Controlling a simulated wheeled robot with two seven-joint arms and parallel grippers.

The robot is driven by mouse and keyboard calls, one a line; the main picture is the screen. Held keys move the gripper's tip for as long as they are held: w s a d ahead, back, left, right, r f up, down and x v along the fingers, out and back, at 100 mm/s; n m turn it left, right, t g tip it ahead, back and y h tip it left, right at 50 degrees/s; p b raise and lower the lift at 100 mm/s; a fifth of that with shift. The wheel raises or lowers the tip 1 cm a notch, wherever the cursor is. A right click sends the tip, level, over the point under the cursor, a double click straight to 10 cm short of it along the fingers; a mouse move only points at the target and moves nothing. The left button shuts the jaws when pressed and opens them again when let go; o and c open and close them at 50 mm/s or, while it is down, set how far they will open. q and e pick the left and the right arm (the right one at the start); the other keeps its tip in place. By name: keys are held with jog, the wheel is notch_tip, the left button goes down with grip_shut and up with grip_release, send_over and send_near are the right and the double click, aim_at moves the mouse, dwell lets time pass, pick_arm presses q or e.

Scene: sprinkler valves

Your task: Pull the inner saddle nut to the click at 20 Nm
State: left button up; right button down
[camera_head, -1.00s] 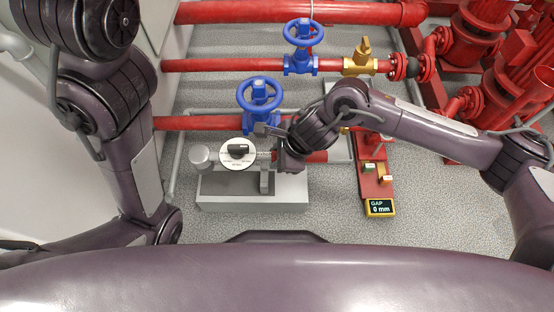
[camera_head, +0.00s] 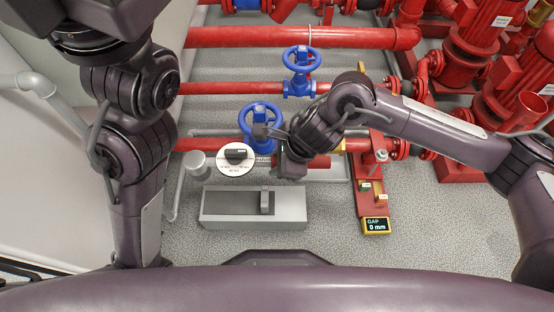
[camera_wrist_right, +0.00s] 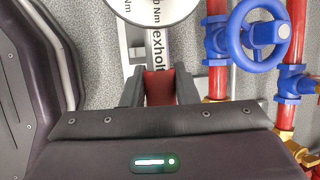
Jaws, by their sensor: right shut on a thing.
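My right gripper (camera_head: 283,163) is shut on the red grip (camera_wrist_right: 159,88) of a torque wrench, as the right wrist view shows. The wrench carries a white dial (camera_head: 235,171) with a black knob, marked in Nm; the dial is cut off at the top of the wrist view (camera_wrist_right: 152,12). A pale grey cylinder (camera_head: 197,165) sits left of the dial and appears to be the wrench's head. The wrench is clear of the grey tray (camera_head: 217,205). The inner saddle nut cannot be made out with certainty. My left gripper is out of view.
A blue handwheel valve (camera_head: 262,136) on a red pipe stands close behind the wrench. Another blue valve (camera_head: 300,80) is farther back. A red stand (camera_head: 373,205) with a "GAP 0 mm" display (camera_head: 376,226) is to the right. Speckled floor is bare around the tray.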

jog(key=shift+r+p, duration=1.25)
jog(key=shift+r, duration=0.9)
